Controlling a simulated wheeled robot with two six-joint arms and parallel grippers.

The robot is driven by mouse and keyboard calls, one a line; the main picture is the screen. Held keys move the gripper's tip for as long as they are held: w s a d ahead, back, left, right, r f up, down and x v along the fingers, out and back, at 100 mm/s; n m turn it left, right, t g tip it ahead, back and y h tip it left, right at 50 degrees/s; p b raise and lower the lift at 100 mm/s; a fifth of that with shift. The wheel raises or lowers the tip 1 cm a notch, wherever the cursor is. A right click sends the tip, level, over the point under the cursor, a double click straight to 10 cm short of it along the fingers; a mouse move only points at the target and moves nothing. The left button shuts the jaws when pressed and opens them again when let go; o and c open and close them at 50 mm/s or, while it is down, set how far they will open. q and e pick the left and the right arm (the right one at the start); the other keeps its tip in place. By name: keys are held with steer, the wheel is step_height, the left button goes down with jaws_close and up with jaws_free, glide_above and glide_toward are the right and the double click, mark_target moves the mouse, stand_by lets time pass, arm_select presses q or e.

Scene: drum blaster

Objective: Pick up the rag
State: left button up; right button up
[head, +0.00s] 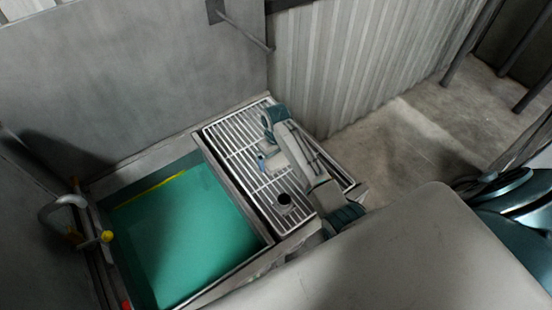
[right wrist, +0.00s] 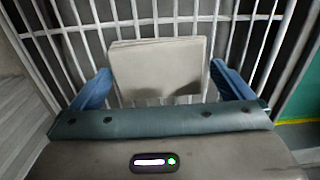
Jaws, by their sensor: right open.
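The rag (right wrist: 160,58) is a pale beige, folded, flat piece lying on the metal rack in the right wrist view. It sits between the two blue fingers of my right gripper (right wrist: 160,76), with a gap on either side. The gripper is open and its fingers point toward the rack. In the head view my right gripper (head: 266,162) is low over the rack, with a pale patch beside it that seems to be the rag (head: 278,159). The arm hides part of this area. My left gripper is not in view.
The slatted metal rack (head: 232,134) lies beside a basin of green liquid (head: 185,235). A pipe fitting with yellow knobs (head: 62,204) is at the left edge. A corrugated wall (head: 350,60) rises behind.

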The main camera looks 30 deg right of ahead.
mark_target(276, 159)
steer(key=c, duration=0.7)
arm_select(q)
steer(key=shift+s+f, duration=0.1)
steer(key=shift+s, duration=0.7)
arm_select(e)
step_height(276, 159, up, 10)
steer(key=b, duration=0.3)
steer(key=o, duration=0.3)
steer(key=shift+c, duration=1.1)
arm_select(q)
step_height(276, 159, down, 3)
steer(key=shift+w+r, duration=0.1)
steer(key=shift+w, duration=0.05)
